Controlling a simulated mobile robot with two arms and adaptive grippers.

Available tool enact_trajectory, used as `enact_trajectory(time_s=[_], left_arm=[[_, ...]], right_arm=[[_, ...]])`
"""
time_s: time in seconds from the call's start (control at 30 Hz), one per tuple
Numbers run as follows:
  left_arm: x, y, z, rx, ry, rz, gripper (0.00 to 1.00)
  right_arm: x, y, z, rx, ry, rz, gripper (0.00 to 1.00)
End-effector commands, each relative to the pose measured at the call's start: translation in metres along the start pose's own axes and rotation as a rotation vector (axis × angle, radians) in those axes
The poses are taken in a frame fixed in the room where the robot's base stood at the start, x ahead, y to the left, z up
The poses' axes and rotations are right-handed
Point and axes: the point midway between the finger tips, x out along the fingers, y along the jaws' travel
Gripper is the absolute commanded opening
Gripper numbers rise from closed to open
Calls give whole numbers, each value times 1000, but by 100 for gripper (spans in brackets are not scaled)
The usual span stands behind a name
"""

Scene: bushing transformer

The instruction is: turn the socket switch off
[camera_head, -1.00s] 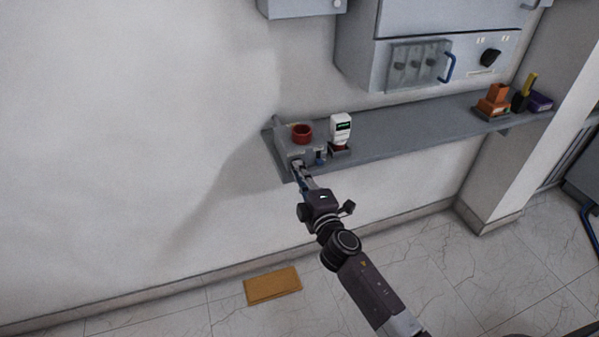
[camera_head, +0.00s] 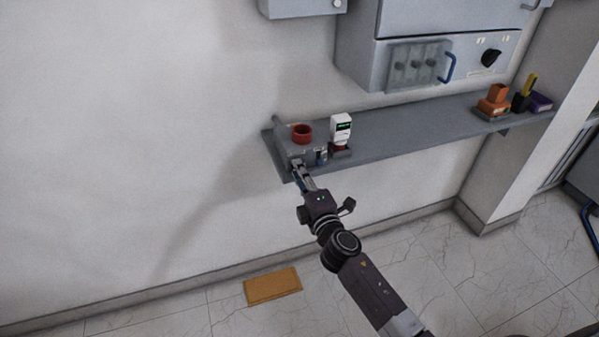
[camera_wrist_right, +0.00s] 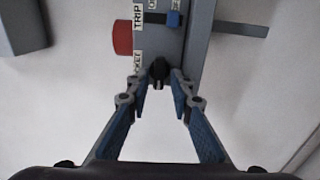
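The grey switch box (camera_head: 307,152) stands at the left end of the wall shelf, with a red round part on top. In the right wrist view its face (camera_wrist_right: 172,45) carries labels reading "TRIP" and, partly cut off, "CKET". The black socket switch (camera_wrist_right: 158,70) is by that second label. My right gripper (camera_head: 296,164) is at the front of the box; in the wrist view its fingertips (camera_wrist_right: 160,78) come together around the black switch and appear shut on it. The contact itself is partly hidden. My left gripper is not in view.
On the shelf (camera_head: 400,125), a white device (camera_head: 340,128) with a green display stands right of the box. Orange, yellow and purple items (camera_head: 515,100) are at the right end. A grey cabinet (camera_head: 430,50) hangs above. A brown flat block (camera_head: 272,286) lies on the floor.

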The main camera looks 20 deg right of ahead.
Motion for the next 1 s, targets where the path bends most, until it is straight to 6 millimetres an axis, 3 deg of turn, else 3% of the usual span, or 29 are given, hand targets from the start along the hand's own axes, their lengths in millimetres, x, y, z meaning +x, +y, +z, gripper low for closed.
enact_trajectory(time_s=[0.3, 0.43, 1.0], left_arm=[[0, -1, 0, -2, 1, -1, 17], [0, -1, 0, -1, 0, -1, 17], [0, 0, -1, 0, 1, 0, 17]], right_arm=[[-1, 0, 0, 2, 0, 1, 28], [-10, -1, 1, 2, -1, -1, 28], [-107, 0, 0, 3, -1, -1, 28]])
